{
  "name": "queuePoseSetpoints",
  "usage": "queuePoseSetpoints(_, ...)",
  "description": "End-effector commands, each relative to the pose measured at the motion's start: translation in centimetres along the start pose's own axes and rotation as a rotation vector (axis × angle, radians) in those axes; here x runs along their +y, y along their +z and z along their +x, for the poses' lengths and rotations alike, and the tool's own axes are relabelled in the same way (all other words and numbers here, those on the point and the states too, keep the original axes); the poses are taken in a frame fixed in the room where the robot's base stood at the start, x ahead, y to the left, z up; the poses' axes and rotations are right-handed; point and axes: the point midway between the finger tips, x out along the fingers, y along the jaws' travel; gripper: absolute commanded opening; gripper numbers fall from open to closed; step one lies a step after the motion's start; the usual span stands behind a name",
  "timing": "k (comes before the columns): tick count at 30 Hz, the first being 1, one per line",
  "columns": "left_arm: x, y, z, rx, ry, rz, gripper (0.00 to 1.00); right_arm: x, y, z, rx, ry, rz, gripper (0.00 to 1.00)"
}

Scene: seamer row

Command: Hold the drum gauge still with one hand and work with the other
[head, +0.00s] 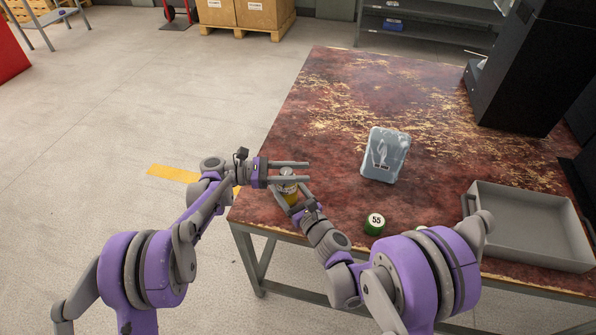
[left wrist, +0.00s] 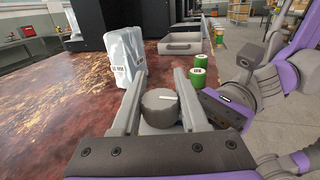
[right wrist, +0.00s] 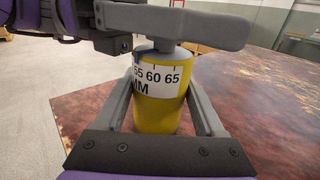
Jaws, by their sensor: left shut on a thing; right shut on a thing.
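The drum gauge (head: 291,197) is a yellow cylinder with a grey knob on top, near the table's left front corner. In the right wrist view its white band (right wrist: 157,75) reads 55, 60, 65 and MM. My right gripper (right wrist: 159,100) is shut on the yellow body, one finger on each side. My left gripper (head: 300,172) is shut on the knob from the left, above the right gripper. In the left wrist view the knob (left wrist: 160,106) shows a white pointer line between the fingers. The fingers hide part of the gauge.
A grey tray (head: 530,225) sits at right, dark machines (head: 530,65) behind. The far left tabletop is clear.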

Motion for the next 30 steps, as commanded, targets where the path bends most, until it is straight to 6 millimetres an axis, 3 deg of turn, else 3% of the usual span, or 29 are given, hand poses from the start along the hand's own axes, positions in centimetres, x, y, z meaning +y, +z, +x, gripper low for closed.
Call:
queuePoseSetpoints(12, -0.9, 0.0, -0.1, 0.0, -0.348, 0.001, 0.0, 0.0, 0.0, 0.0, 0.0, 0.0, 0.0, 0.07)
queuePoseSetpoints(23, -1.1, 0.0, -0.2, 0.001, -0.383, 0.0, 0.0, 0.0, 0.0, 0.0, 0.0, 0.0, 0.0, 0.07)
queuePoseSetpoints(24, -1.1, 0.0, -0.2, 0.001, -0.383, 0.0, 0.45, 0.0, 0.0, 0.0, 0.0, 0.0, 0.0, 0.07)
queuePoseSetpoints(29, -1.1, 0.0, -0.2, 0.0, -0.383, 0.0, 0.74, 0.0, 0.0, 0.0, 0.0, 0.0, 0.0, 0.07)
queuePoseSetpoints(30, -1.1, 0.0, -0.2, 0.0, -0.383, 0.0, 0.74, 0.0, 0.0, 0.0, 0.0, 0.0, 0.0, 0.07)
